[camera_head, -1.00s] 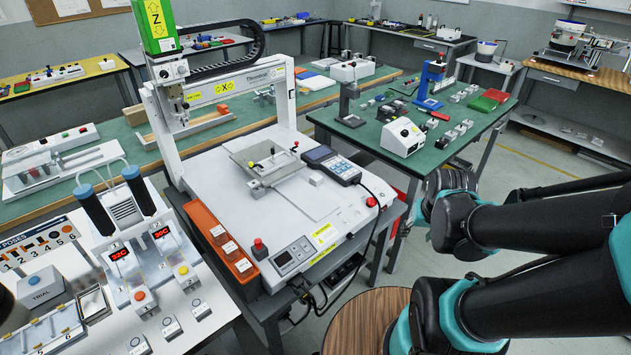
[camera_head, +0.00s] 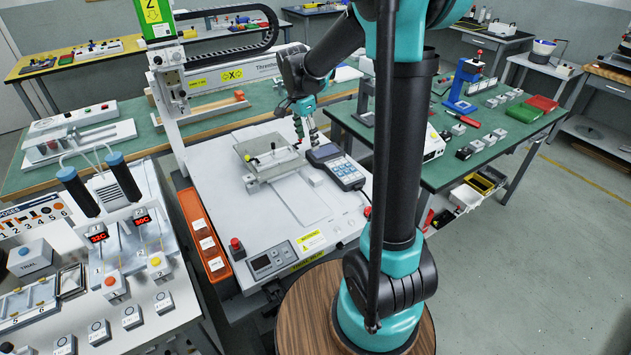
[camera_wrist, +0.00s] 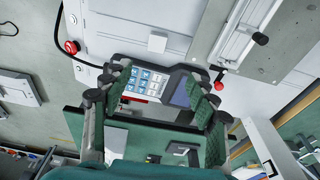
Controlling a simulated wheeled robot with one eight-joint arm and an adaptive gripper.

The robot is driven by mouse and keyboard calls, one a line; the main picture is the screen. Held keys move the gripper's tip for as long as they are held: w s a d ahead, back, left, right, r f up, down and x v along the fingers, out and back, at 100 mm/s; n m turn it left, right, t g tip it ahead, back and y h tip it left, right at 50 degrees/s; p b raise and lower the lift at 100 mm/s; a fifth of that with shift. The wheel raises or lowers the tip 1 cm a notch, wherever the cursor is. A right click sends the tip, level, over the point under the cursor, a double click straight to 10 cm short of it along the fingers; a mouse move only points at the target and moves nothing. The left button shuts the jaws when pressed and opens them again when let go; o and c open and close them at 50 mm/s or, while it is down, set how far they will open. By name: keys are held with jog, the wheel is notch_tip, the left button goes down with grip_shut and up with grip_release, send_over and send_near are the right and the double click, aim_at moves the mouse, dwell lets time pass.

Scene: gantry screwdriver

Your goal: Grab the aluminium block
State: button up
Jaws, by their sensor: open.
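The aluminium block is a small pale block (camera_head: 316,180) on the white bed of the gantry machine, just left of the handheld keypad unit (camera_head: 338,168). In the wrist view the block (camera_wrist: 157,42) lies beyond the fingertips, above the keypad unit (camera_wrist: 147,82). My gripper (camera_head: 307,128) hangs over the back right of the bed, behind the block and apart from it. In the wrist view my gripper (camera_wrist: 155,92) has its green-padded fingers spread to either side of the keypad unit, with nothing held between them.
A metal fixture plate (camera_head: 268,160) with knobs stands left of the block. The gantry column and beam (camera_head: 235,75) rise behind and left. A red stop button (camera_wrist: 71,47) and cable lie near the bed's edge. The bed's front area is open.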

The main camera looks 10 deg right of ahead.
send_over(316, 177)
jog(key=a, duration=0.2)
jog(key=f, duration=1)
jog(key=shift+s+d+f, duration=0.15)
jog(key=shift+d+f, duration=0.3)
jog(key=shift+f, duration=0.85)
jog(key=shift+d+f, duration=0.2)
jog(key=shift+f, duration=0.85)
jog(key=shift+d+f, duration=0.2)
jog(key=shift+f, duration=0.85)
jog(key=c, duration=1.3)
jog(key=shift+r, duration=0.1)
